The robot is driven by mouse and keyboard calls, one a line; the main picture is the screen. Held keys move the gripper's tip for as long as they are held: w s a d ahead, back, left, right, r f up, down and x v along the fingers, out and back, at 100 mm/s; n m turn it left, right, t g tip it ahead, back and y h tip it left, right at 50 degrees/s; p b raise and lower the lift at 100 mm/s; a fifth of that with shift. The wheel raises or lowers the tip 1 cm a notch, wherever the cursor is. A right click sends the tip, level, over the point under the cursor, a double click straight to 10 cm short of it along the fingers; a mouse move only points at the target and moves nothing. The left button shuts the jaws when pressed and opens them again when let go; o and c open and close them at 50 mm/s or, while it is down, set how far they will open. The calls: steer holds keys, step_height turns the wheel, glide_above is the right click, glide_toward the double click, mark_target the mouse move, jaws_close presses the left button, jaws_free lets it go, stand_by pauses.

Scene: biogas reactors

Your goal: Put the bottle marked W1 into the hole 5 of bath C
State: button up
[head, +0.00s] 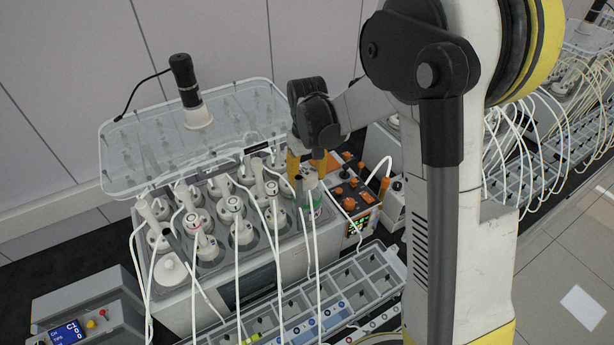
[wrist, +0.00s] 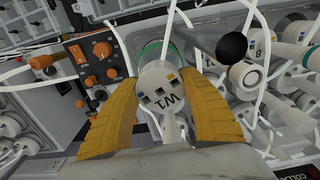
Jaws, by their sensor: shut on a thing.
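The bottle marked W1 (wrist: 168,100) is between the two yellow fingers of my gripper (wrist: 172,120), its label upside down in the wrist view. My gripper is shut on it. In the head view my gripper (head: 307,165) is at the right front corner of a water bath (head: 262,258) filled with capped bottles, and a pale bottle with a green band (head: 312,207) shows below the fingers. The frames do not show clearly whether it sits in a hole or hangs above one. I cannot read the bath's letter or the hole numbers here.
A clear lid (head: 130,150) stands open behind the bath, with a black-topped motor (head: 188,85) on it. An orange-knobbed control box (head: 352,195) is close on the right. White tubes loop over the front, above a grey compartment rack (head: 350,290). A display unit (head: 85,315) is at left.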

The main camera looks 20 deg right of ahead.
steer(key=shift+f+b, duration=4.55)
steer(key=shift+f, duration=0.7)
steer(key=o, duration=1.5)
step_height(320, 180, up, 12)
steer(key=shift+r, duration=0.1)
steer(key=shift+d, duration=0.1)
